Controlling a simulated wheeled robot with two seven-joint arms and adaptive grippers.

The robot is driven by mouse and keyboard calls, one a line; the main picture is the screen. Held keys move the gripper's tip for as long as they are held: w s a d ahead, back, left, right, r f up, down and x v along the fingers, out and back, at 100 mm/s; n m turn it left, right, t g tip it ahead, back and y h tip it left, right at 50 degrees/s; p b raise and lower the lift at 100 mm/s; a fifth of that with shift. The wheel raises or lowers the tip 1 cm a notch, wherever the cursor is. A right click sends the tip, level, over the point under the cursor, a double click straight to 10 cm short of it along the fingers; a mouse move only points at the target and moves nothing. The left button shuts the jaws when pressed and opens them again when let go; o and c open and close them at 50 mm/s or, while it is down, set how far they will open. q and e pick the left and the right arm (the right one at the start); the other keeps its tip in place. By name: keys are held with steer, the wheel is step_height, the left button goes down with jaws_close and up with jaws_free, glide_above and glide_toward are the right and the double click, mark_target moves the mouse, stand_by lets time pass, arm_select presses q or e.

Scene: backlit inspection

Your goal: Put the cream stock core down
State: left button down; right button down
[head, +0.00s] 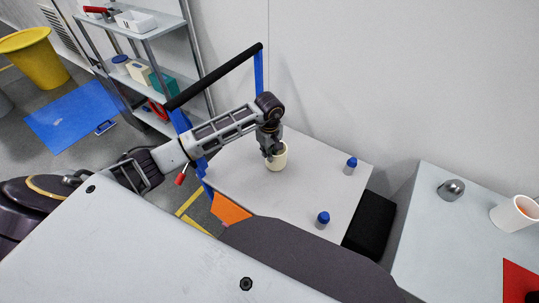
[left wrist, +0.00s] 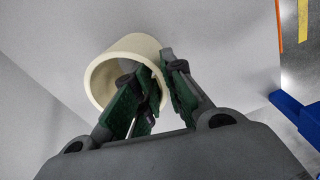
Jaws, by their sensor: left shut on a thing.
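The cream stock core (head: 279,160) is a short, hollow, thick-walled cylinder. It is at the pale grey top of a blue-framed cart (head: 240,185); I cannot tell whether it touches that top. My left gripper (head: 270,154) reaches it from the left and above. In the left wrist view the open end of the core (left wrist: 97,88) shows. There the left gripper (left wrist: 158,82) is shut on the core's wall, with one finger inside the ring and the other outside. The fingers hide part of the core. My right gripper is not in view.
Two blue-capped small bottles stand on the cart top, one farther back (head: 350,166) and one nearer (head: 322,220). A black handle bar (head: 215,76) rises at the cart's left end. Another grey table (head: 430,230) at right bears a white cup (head: 513,215) and a metal piece (head: 451,190).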

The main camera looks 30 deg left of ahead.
arm_select(q)
steer(key=shift+f, duration=0.55)
steer(key=shift+f, duration=0.15)
steer(key=c, duration=1.5)
jaws_free()
step_height(320, 180, up, 12)
